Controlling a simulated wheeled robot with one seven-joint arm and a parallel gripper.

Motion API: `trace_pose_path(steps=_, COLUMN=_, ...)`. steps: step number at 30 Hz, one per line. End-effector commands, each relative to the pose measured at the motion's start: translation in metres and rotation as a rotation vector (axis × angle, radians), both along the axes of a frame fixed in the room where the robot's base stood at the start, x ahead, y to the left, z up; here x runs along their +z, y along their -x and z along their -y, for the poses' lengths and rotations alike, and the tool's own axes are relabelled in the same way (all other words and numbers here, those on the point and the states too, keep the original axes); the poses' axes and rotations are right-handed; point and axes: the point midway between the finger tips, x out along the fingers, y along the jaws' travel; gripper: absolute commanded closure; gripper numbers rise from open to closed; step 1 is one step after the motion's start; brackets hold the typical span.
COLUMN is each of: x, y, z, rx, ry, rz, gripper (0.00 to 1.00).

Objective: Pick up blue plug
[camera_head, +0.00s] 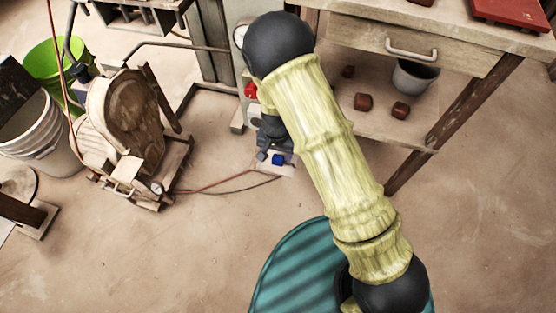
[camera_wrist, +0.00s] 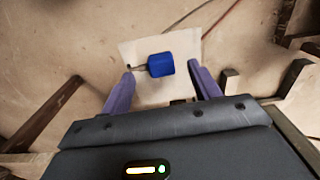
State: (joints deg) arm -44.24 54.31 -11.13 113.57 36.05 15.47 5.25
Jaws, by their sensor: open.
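The blue plug (camera_wrist: 160,64) is a small blue block with a thin dark piece at its left end. It lies on a pale flat sheet (camera_wrist: 185,42) on the floor. In the wrist view my gripper (camera_wrist: 160,80) is open, with one purple finger on each side below the plug, and nothing is held. In the head view the plug (camera_head: 278,159) shows as a small blue spot just below my gripper (camera_head: 268,153). My arm hides part of the area beside it.
A workbench (camera_head: 455,65) with a drawer and lower shelf stands to the right. A tan machine (camera_head: 125,125) with a gauge stands to the left, near a white bucket (camera_head: 40,130) and green bucket (camera_head: 50,65). Cables (camera_head: 225,190) run over the floor. The front floor is mostly clear.

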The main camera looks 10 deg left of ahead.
Motion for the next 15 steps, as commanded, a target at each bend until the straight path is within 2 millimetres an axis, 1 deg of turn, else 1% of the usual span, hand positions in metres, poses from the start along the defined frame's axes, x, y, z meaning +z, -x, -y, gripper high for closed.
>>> trace_pose_path(steps=2, x=-0.001, y=0.0, z=0.0, rx=0.0, ry=0.0, rz=0.0, gripper=0.38)
trace_pose_path(steps=5, x=-0.008, y=-0.001, z=0.0, rx=0.0, ry=0.001, rz=0.0, gripper=0.38)
trace_pose_path(steps=12, x=-0.04, y=-0.007, z=0.002, rx=-0.001, ry=0.002, rz=-0.001, gripper=0.38)
trace_pose_path(steps=15, x=-0.051, y=-0.007, z=0.001, rx=-0.001, ry=0.0, rz=-0.001, gripper=0.38)
